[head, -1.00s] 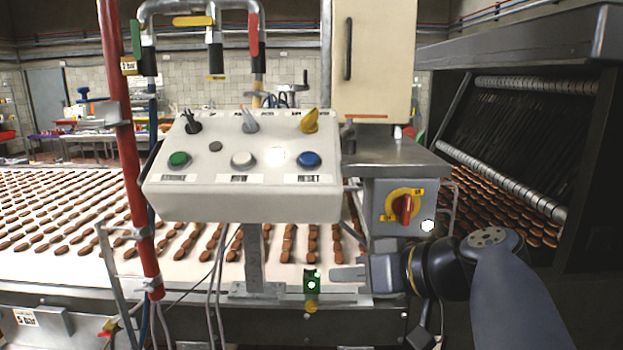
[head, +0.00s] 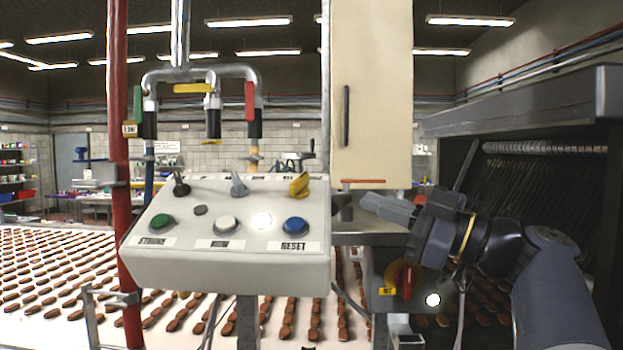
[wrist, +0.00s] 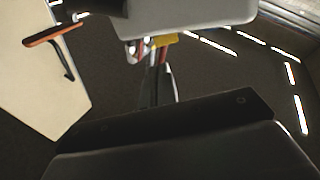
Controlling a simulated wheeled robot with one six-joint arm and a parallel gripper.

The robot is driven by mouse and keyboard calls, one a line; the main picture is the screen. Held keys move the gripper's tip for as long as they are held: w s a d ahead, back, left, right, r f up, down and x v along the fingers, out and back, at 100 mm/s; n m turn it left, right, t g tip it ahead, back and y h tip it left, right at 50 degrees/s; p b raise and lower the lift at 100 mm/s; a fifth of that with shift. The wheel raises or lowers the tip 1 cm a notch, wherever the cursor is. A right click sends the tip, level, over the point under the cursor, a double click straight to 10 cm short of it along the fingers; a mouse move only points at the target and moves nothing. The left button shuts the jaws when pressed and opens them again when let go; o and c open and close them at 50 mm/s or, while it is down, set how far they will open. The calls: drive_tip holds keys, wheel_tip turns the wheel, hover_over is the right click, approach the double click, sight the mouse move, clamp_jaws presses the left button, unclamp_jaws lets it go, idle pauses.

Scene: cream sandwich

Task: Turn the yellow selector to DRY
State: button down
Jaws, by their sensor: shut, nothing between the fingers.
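The yellow selector (head: 299,186) sits at the top right of the sloped light-grey control panel (head: 225,272), its handle tilted up and slightly right. The labels behind it are too small and too edge-on to read. My gripper (head: 367,201) is shut and empty, to the right of the panel and apart from the selector, a little lower than it, with its fingers pointing left. In the wrist view my closed fingers (wrist: 156,88) reach toward the grey panel (wrist: 195,12), and the yellow selector (wrist: 165,40) shows just beyond their tips.
A cream cabinet (head: 375,90) stands behind my gripper. A red rotary switch (head: 404,280) is below it. A red pipe (head: 118,200) rises at the left.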

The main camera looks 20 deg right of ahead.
sight(306, 179)
drive_tip(key=p+x, duration=0.3)
drive_tip(key=x, duration=0.5)
drive_tip(key=shift+r, duration=0.15)
drive_tip(key=shift+w+a+p, duration=0.5)
drive_tip(key=shift+a+p, duration=0.05)
drive_tip(key=shift+a, duration=0.05)
